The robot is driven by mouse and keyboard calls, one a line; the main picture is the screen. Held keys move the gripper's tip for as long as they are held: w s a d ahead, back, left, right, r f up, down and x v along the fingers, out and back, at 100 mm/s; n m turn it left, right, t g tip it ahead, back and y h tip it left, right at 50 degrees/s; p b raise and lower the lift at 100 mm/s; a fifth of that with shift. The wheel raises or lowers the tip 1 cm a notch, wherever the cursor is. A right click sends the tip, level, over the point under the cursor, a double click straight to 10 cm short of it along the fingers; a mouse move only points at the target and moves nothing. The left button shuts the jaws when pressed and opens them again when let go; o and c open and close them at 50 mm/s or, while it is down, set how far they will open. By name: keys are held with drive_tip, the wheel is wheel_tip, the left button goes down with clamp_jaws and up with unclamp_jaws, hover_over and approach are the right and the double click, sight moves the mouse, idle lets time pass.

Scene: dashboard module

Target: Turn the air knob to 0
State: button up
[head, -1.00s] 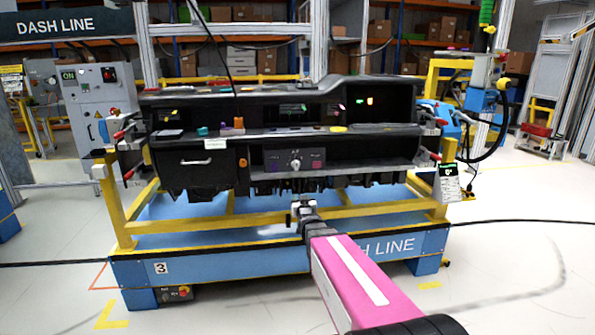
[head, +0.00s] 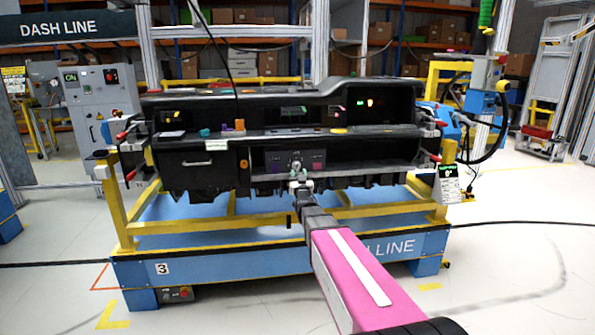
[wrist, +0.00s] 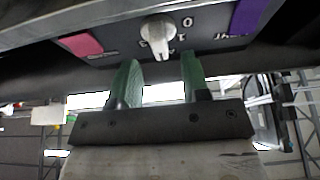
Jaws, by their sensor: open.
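The air knob (head: 296,166) is a small light-grey knob on a dark panel in the middle of the dashboard module. In the wrist view the knob (wrist: 158,34) shows close up, with its pointer bar toward the bottom of the picture and a "0" mark at its upper right. Other marks near it are partly hidden by the knob. My gripper (head: 300,185) is just below the knob in the head view. In the wrist view its two green fingers (wrist: 158,82) are apart and empty, with the knob beyond the gap between them, not between the tips.
A pink patch (wrist: 82,44) and a purple patch (wrist: 248,17) flank the knob on the panel. A ledge (head: 350,172) runs along the panel's lower edge. The yellow frame rail (head: 380,212) and blue base (head: 215,270) lie below the module.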

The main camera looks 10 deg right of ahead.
sight(297, 168)
drive_tip(key=x, duration=0.3)
drive_tip(key=shift+w+r, duration=0.1)
drive_tip(key=shift+w, duration=0.15)
clamp_jaws()
